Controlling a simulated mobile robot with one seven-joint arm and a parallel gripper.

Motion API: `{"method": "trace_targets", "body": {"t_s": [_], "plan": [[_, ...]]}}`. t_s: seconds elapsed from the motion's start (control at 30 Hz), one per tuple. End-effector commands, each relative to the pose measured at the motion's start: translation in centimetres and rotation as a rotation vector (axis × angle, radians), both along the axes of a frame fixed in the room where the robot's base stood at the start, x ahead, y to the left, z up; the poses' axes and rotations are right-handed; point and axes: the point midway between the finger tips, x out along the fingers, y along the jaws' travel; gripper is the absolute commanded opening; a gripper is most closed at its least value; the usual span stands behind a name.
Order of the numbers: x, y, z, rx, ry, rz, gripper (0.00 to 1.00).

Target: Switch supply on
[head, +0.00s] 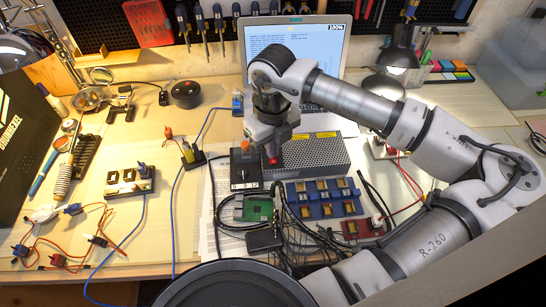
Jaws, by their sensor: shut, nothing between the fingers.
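The supply appears to be the grey perforated metal box (318,158) with yellow labels, in the middle of the bench in front of the laptop. A small red part (272,161), which looks like its switch, shows at the box's left end. My gripper (272,150) points down directly above this red part, shut and empty. I cannot tell whether the fingertips touch it. The gripper and wrist hide part of the box's left end. The switch position is too small to read.
A black box with an orange knob (245,168) stands close left of the supply. A blue module block (323,198), green circuit board (256,208) and black cables lie in front. An open laptop (318,50) stands behind. The wooden bench further left has free room.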

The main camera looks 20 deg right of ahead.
Motion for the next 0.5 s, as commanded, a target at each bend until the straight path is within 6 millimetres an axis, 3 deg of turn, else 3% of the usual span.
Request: {"method": "trace_targets", "body": {"t_s": [0.27, 0.5], "plan": [[-0.1, 0.0, -0.5, 0.0, 0.003, 0.0, 0.0], [-0.1, 0.0, 0.6, 0.0, 0.003, 0.0, 0.0]]}}
